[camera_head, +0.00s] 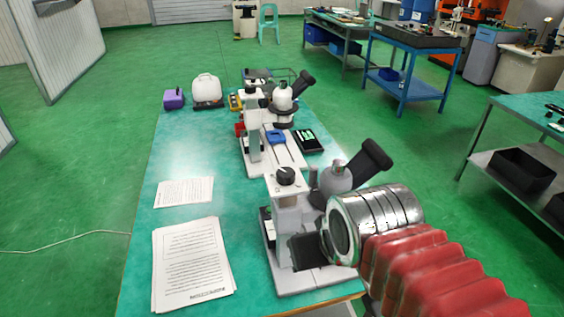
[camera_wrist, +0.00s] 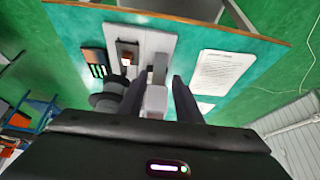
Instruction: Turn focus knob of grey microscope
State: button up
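The near microscope (camera_head: 288,197) has a pale base and column, a grey head (camera_head: 337,177) and a black eyepiece tube. A dark round knob (camera_head: 286,175) sits on top of its column; I cannot tell whether this is the focus knob. My gripper (camera_head: 308,250) is low beside the column, largely hidden by my wrist. In the wrist view its two dark fingers (camera_wrist: 160,98) stand apart, with a pale grey block of the microscope (camera_wrist: 155,100) showing between them. I cannot tell whether they touch it.
A second microscope (camera_head: 283,97) stands behind on the same green table (camera_head: 170,212). Printed sheets (camera_head: 190,265) lie at left. A white container (camera_head: 207,89) and a purple box (camera_head: 174,98) stand at the far left corner. The table's left middle is mostly clear.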

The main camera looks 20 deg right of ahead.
jog(key=shift+o, duration=0.5)
jog(key=shift+d, duration=0.1)
jog(key=o, duration=0.3)
jog(key=shift+w+r, duration=0.3)
jog(key=shift+r, duration=0.15)
jog(key=shift+o, duration=0.5)
jog(key=w+r+m+g, duration=0.1)
jog(key=w+r+g, duration=0.1)
jog(key=w+r, duration=0.6)
notch_tip(320, 180, up, 4)
jog(key=shift+w+a+f+g, duration=0.2)
jog(key=shift+f+g, duration=0.05)
jog(key=shift+g, duration=0.05)
notch_tip(320, 180, up, 8)
jog(key=m+g, duration=0.1)
jog(key=g, duration=0.2)
send_over(286, 172)
jog(key=shift+r, duration=0.15)
notch_tip(286, 172, down, 14)
jog(key=shift+r, duration=0.1)
jog(key=shift+c, duration=0.2)
